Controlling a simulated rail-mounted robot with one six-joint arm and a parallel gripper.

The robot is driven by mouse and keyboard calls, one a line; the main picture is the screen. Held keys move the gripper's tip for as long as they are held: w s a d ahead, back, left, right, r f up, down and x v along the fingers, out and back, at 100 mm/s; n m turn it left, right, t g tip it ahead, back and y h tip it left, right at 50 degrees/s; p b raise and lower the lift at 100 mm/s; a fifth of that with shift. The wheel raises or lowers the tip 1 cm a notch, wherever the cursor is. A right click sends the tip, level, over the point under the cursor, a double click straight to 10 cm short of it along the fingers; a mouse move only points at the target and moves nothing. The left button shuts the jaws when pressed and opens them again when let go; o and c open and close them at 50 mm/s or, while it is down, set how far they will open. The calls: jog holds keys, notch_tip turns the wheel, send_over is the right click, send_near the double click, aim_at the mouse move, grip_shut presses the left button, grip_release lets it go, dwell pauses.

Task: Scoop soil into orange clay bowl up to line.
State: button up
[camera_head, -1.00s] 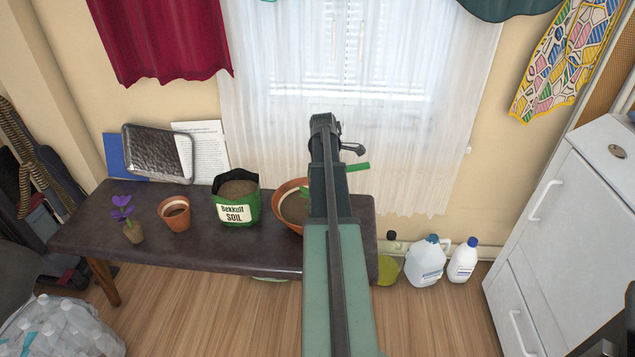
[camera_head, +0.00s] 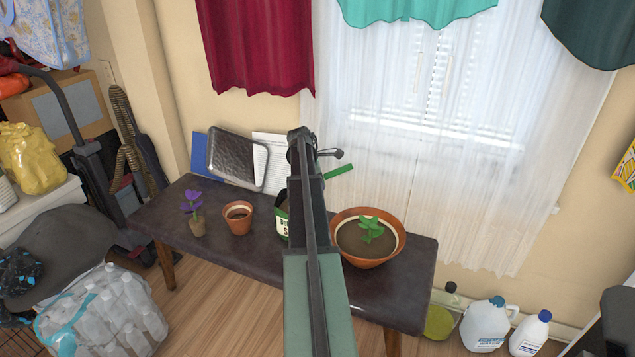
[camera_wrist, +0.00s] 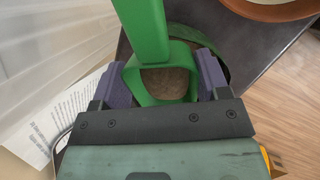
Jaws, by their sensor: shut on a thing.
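The orange clay bowl (camera_head: 398,249) stands on the bench to the right of the soil bag. It holds brown soil with a small green plant (camera_head: 371,230), and a pale band runs around its inner wall. Its rim (camera_wrist: 275,14) shows at the top right of the wrist view. The green soil bag (camera_head: 282,222) is mostly hidden behind my arm. My gripper (camera_wrist: 164,84) is shut on a green scoop (camera_wrist: 147,30), above the bag. Brown shows inside the scoop's green outline; whether it is soil in the scoop or below it, I cannot tell. The scoop also shows in the head view (camera_head: 339,172).
The dark bench (camera_head: 405,305) also bears a small clay pot (camera_head: 238,219) with soil and a purple-flowered plant (camera_head: 194,213) to the left. A dark metal tray (camera_head: 237,160) leans at the back. Bottles, including a white jug (camera_head: 487,325), stand on the floor at right.

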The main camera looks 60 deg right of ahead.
jog(key=shift+w+a+r+g+h, duration=0.2)
jog(key=shift+r+g+h, duration=0.15)
jog(key=shift+g+h, duration=0.15)
jog(key=shift+w+a+r+g+h, duration=0.15)
jog(key=shift+r+g+h, duration=0.15)
jog(key=shift+g+h, duration=0.15)
jog(key=g+h+b, duration=0.1)
jog(key=w+r+g+h+b, duration=0.1)
jog(key=b, duration=0.1)
jog(key=shift+w+a+g, duration=0.1)
jog(key=shift+a+g, duration=0.25)
jog(key=shift+a, duration=0.05)
jog(key=shift+w+a+r+g+h+b, duration=0.15)
jog(key=shift+r+g+h+b, duration=0.1)
jog(key=shift+r+g+h, duration=0.2)
jog(key=shift+w+a+r+g+h+b, duration=0.1)
jog(key=shift+r+g+h+b, duration=0.2)
jog(key=shift+g, duration=0.15)
